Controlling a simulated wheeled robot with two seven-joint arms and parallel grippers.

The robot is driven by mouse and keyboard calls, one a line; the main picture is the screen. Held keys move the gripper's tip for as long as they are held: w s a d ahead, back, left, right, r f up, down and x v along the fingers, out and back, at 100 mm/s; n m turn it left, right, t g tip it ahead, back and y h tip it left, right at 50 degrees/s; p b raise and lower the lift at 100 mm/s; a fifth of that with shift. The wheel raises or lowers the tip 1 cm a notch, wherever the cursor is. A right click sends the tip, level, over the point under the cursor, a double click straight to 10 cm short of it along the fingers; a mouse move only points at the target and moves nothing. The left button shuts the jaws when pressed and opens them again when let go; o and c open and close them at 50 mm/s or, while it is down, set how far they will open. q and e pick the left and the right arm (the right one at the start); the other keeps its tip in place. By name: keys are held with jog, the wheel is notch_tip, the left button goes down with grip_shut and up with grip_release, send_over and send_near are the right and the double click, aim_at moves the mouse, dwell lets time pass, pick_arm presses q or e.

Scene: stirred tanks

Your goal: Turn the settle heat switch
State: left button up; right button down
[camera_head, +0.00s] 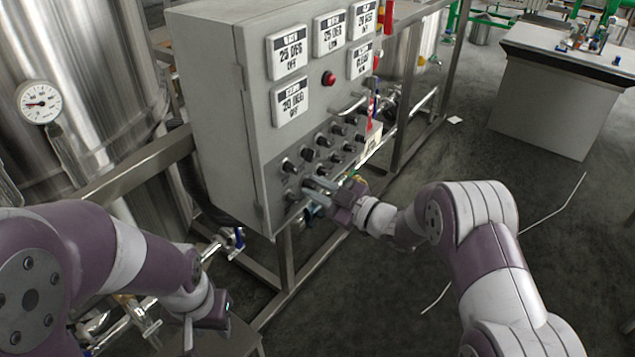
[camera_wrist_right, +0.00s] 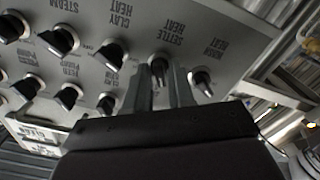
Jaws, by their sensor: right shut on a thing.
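The settle heat switch (camera_wrist_right: 158,66) is a black knob on the grey control panel, with its label upside down above it in the right wrist view. My right gripper (camera_wrist_right: 161,84) has one finger on each side of this knob and is shut on it. In the head view my right gripper (camera_head: 312,188) is at the lower edge of the control panel (camera_head: 257,110), and its fingers hide the knob. My left gripper (camera_head: 190,335) hangs low at the bottom left, away from the panel; its fingers are too unclear to judge.
Several other black knobs surround it, including the clay heat switch (camera_wrist_right: 110,55) and a knob (camera_wrist_right: 202,80) close right of my fingers. The box also bears displays, a red button (camera_head: 328,78) and a handle (camera_head: 350,106). A steel tank (camera_head: 85,60) stands left.

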jog(key=shift+m+p, duration=0.4)
jog(key=shift+m, duration=0.4)
jog(key=c, duration=1.2)
grip_release()
jog(key=v, duration=1.2)
jog(key=shift+s+d, duration=0.2)
jog(key=shift+d, duration=0.1)
